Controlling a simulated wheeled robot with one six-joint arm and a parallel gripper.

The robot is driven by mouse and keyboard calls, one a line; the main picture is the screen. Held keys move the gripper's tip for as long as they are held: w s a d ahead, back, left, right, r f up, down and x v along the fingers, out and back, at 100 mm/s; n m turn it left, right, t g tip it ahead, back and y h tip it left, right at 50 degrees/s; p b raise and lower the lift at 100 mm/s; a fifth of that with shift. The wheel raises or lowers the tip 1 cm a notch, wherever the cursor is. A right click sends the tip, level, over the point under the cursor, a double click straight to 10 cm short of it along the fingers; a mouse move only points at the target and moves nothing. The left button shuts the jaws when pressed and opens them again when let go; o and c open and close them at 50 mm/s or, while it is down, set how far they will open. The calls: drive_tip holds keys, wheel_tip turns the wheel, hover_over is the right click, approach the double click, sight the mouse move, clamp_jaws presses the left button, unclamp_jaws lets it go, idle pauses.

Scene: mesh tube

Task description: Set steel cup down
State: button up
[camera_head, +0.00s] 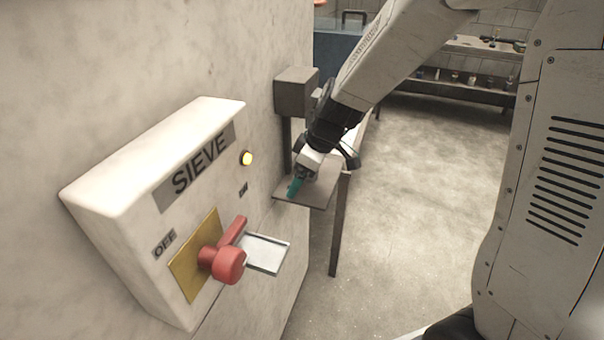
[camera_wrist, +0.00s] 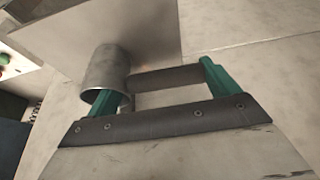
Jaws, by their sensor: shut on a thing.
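The steel cup (camera_wrist: 106,70) is a plain grey metal cylinder in the wrist view, its open rim towards me, beside the left green finger. A dark flat bar (camera_wrist: 166,79) spans from the cup towards the right green finger; I cannot tell whether it is the cup's handle. My gripper (camera_wrist: 158,82) is shut on the cup, its fingers wide apart. In the head view my gripper (camera_head: 297,184) is over a small brown shelf (camera_head: 317,197). The cup cannot be made out there. Whether it touches the shelf is unclear.
A white SIEVE switch box (camera_head: 150,205) with a red handle (camera_head: 228,262) and a lit yellow lamp (camera_head: 246,158) is on the wall at left. A grey box (camera_head: 296,92) stands behind the shelf. The floor (camera_head: 420,220) to the right is clear.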

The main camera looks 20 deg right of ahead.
drive_tip(key=o, duration=1.1)
drive_tip(key=s+d+r, duration=0.5)
drive_tip(key=s+d, duration=0.3)
drive_tip(key=d, duration=0.3)
drive_tip(key=s+r+m+h, duration=0.1)
drive_tip(key=s+r+m, duration=0.2)
drive_tip(key=s, duration=0.3)
drive_tip(key=s+a+r+m+g+h, duration=0.1)
drive_tip(key=s+r+m, duration=0.2)
drive_tip(key=s, duration=0.4)
drive_tip(key=s+r+m+h, duration=0.1)
drive_tip(key=s+r+m, duration=0.2)
drive_tip(key=s, duration=0.4)
drive_tip(key=shift+a+r+m+h, duration=0.2)
drive_tip(key=shift+m+h, duration=0.1)
drive_tip(key=shift+m, duration=0.6)
